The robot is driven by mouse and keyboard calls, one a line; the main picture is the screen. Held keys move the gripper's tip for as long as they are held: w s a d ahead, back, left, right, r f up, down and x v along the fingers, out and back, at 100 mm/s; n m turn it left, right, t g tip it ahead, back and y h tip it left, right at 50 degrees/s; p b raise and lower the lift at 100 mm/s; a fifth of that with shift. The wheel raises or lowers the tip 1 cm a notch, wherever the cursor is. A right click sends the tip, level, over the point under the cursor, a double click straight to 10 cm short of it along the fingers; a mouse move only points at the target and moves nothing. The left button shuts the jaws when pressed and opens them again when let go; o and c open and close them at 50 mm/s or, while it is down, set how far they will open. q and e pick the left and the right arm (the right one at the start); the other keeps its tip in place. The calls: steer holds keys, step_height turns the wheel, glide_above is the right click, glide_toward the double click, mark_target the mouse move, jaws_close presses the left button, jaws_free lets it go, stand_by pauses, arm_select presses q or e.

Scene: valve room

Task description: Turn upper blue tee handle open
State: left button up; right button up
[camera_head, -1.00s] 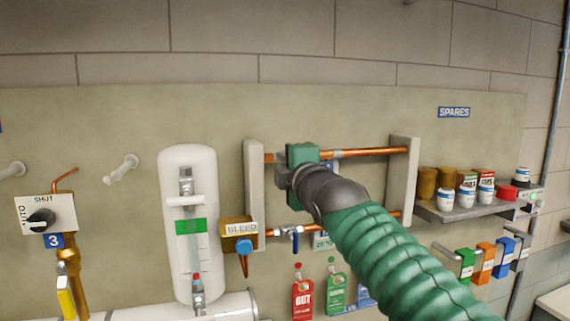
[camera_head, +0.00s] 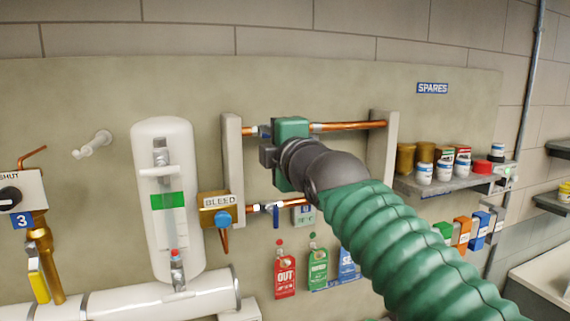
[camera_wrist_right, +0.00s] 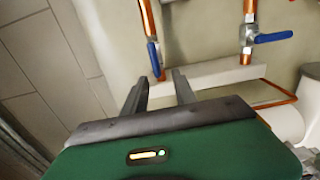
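The upper blue tee handle (camera_head: 264,130) sits on the upper copper pipe, mostly hidden behind my right gripper (camera_head: 268,153) in the head view. In the right wrist view this blue handle (camera_wrist_right: 153,55) lies roughly along its pipe. My right gripper (camera_wrist_right: 158,80) is open, its two dark fingers apart, with the handle's end between or just beyond the tips; I cannot tell whether they touch. The lower blue handle (camera_head: 276,216) hangs across the lower pipe; it also shows in the right wrist view (camera_wrist_right: 272,37). My left gripper is not in view.
Pale posts (camera_head: 232,170) hold both pipes. A BLEED valve (camera_head: 215,210) and a white cylinder (camera_head: 168,200) stand left. Tags (camera_head: 285,270) hang below. A shelf of jars (camera_head: 450,182) is at right.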

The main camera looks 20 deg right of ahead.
steer(key=s+b, duration=0.4)
steer(key=s, duration=0.8)
steer(key=shift+d+f+b, duration=0.15)
steer(key=shift+d+b, duration=0.05)
steer(key=shift+b, duration=0.1)
